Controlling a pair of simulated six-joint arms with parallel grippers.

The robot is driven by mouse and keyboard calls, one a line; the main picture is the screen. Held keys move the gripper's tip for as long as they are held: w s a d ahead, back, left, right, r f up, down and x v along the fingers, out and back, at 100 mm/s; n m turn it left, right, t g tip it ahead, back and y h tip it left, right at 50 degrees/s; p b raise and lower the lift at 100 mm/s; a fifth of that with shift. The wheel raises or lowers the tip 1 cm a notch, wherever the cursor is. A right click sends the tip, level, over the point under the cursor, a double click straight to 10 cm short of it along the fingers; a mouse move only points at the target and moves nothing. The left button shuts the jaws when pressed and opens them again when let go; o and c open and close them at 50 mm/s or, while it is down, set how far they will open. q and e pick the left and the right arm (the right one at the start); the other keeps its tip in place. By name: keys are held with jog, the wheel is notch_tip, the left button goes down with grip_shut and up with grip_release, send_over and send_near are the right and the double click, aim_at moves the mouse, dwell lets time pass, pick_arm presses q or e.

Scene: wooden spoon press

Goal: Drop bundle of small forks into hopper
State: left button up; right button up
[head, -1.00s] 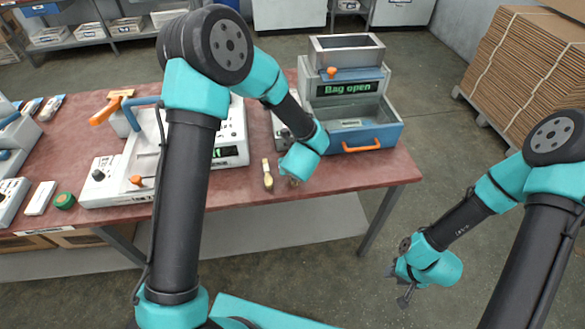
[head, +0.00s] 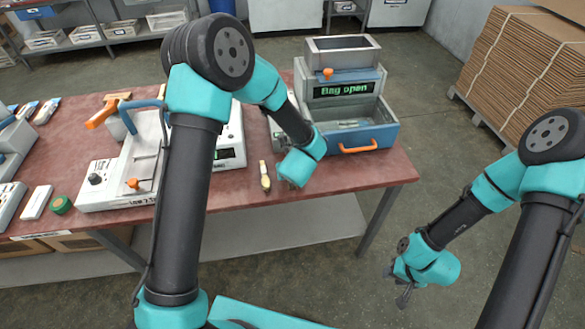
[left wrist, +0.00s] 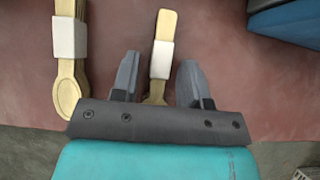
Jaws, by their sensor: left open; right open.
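A wooden bundle (left wrist: 164,26) with a white band lies on the red table between my left gripper's open fingers in the left wrist view. Its lower end is hidden, so I cannot tell its shape there. In the head view my left gripper (head: 287,184) is low over the table's front edge and hides it. A second banded bundle (left wrist: 68,92), with rounded spoon ends, lies to the left and also shows in the head view (head: 265,180). The hopper (head: 343,55) is the grey open-topped box on the machine reading "Bag open". My right gripper (head: 398,284) hangs open and empty over the floor.
The machine's blue drawer (head: 365,137) with an orange handle stands right of my left gripper. Cardboard stacks (head: 530,70) stand on the floor at the right.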

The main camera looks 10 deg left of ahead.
pick_arm(q)
jog(key=v, duration=1.7)
jog(key=shift+r, duration=0.2)
jog(key=shift+o, duration=0.4)
jog(key=shift+s, duration=0.1)
jog(key=shift+o, duration=1.2)
jog(key=shift+f, duration=0.1)
